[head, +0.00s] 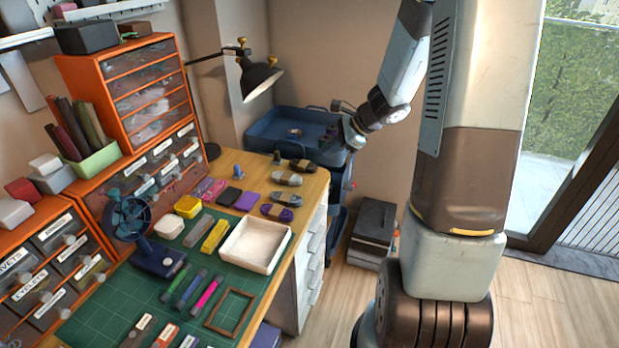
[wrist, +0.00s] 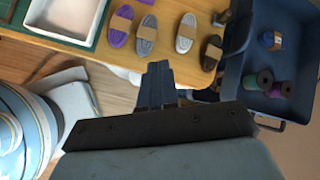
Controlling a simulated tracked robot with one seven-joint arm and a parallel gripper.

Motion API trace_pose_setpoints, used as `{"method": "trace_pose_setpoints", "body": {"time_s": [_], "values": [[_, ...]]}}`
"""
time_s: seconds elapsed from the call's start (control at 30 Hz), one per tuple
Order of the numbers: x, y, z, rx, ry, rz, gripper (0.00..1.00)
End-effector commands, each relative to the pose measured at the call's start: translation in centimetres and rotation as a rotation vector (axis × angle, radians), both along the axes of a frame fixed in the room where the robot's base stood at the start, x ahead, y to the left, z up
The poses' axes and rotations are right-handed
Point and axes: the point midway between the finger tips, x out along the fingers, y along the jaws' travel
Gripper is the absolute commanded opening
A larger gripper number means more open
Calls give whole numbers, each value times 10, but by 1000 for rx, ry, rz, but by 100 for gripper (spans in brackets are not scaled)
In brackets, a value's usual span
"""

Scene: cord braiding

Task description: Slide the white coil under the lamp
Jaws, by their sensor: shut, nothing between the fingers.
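Two greyish coils with tan bands lie near the desk's right end: one (wrist: 147,45) beside the purple coil (wrist: 117,38), the other (wrist: 185,45) beside the dark coil (wrist: 208,64). In the head view they are the grey coil (head: 296,200) and the paler coil (head: 296,180).
A blue tray cart (head: 285,120) holding spools stands beyond the desk's end. A white open box (head: 254,262), a green cutting mat (head: 105,305) and a small fan (head: 130,220) take up the nearer desk. Orange drawer units stand along the left.

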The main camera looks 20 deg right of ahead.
Motion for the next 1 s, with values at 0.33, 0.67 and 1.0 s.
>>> {"method": "trace_pose_setpoints", "body": {"time_s": [0.33,0.67,1.0], "values": [[31,-44,-88,201,181,-379,0],[39,-49,-113,245,220,-465,0],[63,-20,-151,243,221,-462,0]]}}
